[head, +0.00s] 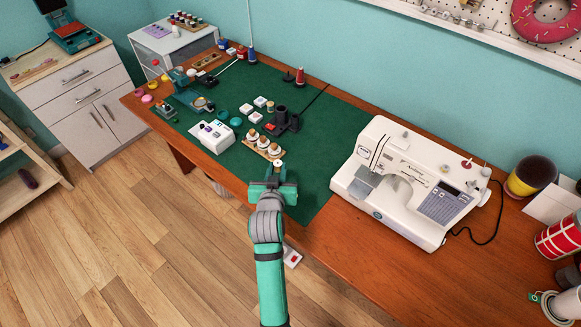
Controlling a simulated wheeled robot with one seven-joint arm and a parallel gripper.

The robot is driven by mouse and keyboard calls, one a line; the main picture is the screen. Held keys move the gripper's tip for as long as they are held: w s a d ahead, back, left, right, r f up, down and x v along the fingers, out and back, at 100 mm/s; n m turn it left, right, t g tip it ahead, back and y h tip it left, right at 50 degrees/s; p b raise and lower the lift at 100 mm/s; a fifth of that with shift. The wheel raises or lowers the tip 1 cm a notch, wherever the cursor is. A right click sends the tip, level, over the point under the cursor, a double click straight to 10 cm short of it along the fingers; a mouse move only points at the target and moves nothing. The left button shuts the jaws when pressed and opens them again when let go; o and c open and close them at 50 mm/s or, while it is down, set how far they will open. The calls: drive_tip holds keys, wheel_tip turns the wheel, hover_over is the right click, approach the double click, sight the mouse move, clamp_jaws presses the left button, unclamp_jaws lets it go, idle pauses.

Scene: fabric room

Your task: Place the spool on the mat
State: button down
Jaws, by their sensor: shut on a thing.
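The dark green mat (325,130) lies flat on the wooden table and carries many small items. My gripper (277,169) is over the mat's front edge. It is shut on a small spool (279,162), which shows as a pale round top with a darker centre. Most of the spool is hidden by the gripper, and I cannot tell whether it touches the mat.
Just behind my gripper stands a wooden holder (247,146) with several similar spools. A white box (213,136) is to the left, and a sewing machine (405,180) to the right.

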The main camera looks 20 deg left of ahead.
hover_over(293, 180)
wheel_tip(293, 180, down, 7)
drive_tip(key=shift+w+f, duration=0.1)
drive_tip(key=shift+f, duration=1.4)
drive_tip(key=shift+f, duration=0.15)
drive_tip(key=c, duration=1.6)
unclamp_jaws()
drive_tip(key=shift+o, duration=0.2)
